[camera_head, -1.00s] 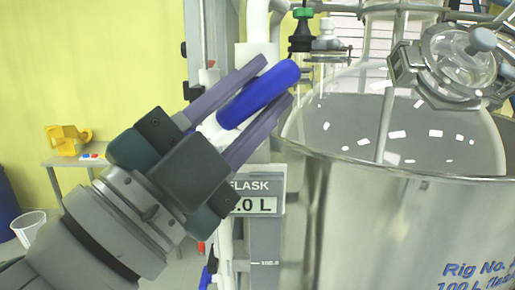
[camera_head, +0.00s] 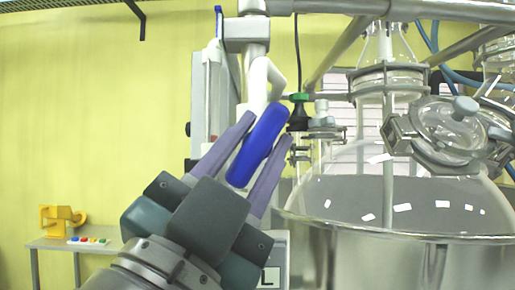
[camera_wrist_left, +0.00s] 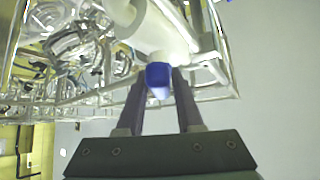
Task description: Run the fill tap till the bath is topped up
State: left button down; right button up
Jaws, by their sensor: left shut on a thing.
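The fill tap has a blue lever handle (camera_head: 257,145) beside a white pipe (camera_head: 262,82). My left gripper (camera_head: 267,128) is shut on the handle, a purple finger on each side. The handle tilts up to the right. In the left wrist view the blue handle (camera_wrist_left: 158,72) sits between the fingertips, with white pipework (camera_wrist_left: 165,35) beyond it. The steel bath (camera_head: 400,258) stands at the lower right with a large glass vessel (camera_head: 345,190) in it. The water level cannot be made out. A display (camera_head: 271,277) is mostly hidden behind my gripper. My right gripper is out of view.
A clamped glass port (camera_head: 445,130) and steel frame rails (camera_head: 400,10) crowd the right side. A side table (camera_head: 50,243) with a yellow object (camera_head: 60,217) and small coloured buttons stands at the left.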

pick_arm(q)
jog(key=c, duration=0.7)
grip_release()
jog(key=b+v, duration=0.4)
jog(key=v, duration=0.6)
